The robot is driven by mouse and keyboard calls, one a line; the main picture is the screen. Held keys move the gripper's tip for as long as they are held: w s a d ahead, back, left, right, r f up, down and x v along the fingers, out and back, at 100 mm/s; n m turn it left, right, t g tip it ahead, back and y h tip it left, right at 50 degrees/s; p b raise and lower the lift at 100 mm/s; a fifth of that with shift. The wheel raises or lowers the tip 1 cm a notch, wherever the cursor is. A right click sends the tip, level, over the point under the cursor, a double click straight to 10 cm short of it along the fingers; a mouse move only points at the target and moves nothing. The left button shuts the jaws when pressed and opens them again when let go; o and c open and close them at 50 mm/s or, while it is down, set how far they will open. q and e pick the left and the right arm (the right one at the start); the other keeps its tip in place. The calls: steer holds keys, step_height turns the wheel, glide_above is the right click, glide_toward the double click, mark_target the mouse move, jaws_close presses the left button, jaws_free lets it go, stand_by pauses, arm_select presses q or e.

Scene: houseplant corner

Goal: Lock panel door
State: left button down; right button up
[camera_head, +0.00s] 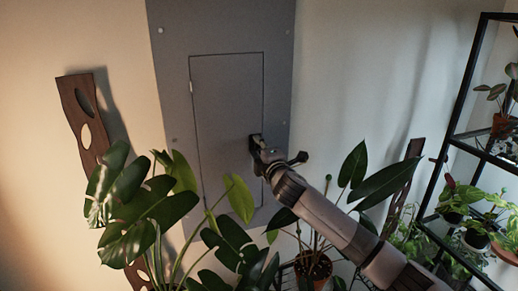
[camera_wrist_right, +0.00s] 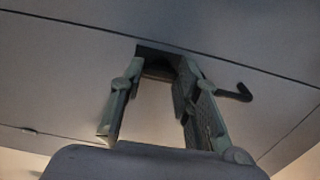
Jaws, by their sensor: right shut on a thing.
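The grey panel door (camera_head: 225,105) sits flush in its grey wall panel (camera_head: 272,28) and looks closed. A dark latch (camera_head: 255,141) is at the door's right edge, partly hidden by my right gripper (camera_head: 262,153). In the right wrist view, the fingers of my right gripper (camera_wrist_right: 160,72) reach up to the dark latch (camera_wrist_right: 158,54) against the grey panel and are shut on it. A black hooked lever (camera_wrist_right: 238,93) sticks out beside the right finger. Whether the lock is engaged cannot be told. My left gripper is not in view.
A large-leaved plant (camera_head: 140,205) stands at the lower left, close to the panel. Another potted plant (camera_head: 312,264) is below my right arm. A black shelf (camera_head: 466,85) with several pots is at the right. Wood decor (camera_head: 82,110) leans on the left wall.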

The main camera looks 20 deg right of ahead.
steer(key=o, duration=1.2)
steer(key=shift+c, duration=0.2)
steer(key=shift+s, duration=0.1)
steer(key=s, duration=1.2)
steer(key=shift+d, duration=0.2)
steer(key=shift+w, duration=0.1)
